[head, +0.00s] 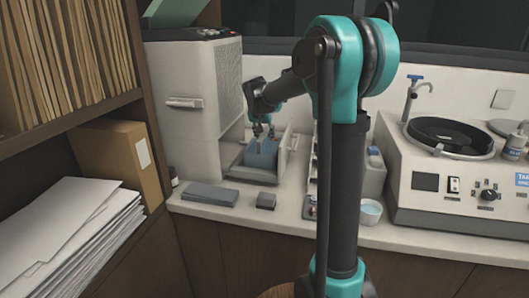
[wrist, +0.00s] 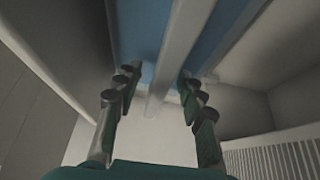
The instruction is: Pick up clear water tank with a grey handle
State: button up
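The clear water tank (head: 261,156) looks bluish in the head view and sits in the open bay of the mounting press. Its grey handle shows as a pale bar (wrist: 178,62) across the blue tank (wrist: 146,38) in the wrist view. My gripper (head: 264,131) is right above the tank in the head view, pointing down. In the wrist view my gripper (wrist: 158,84) has its two fingers spread, one on each side of the bar, with gaps visible. I cannot tell how deep the fingertips reach around the handle.
The press housing (head: 190,105) stands close to the left of my gripper. A grey flat block (head: 210,194) and a small dark block (head: 266,201) lie on the counter in front. A white bowl (head: 370,211) and a polishing machine (head: 445,185) stand to the right.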

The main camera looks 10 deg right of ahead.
jog(key=shift+c, duration=0.2)
grip_shut()
jog(key=shift+r, duration=0.1)
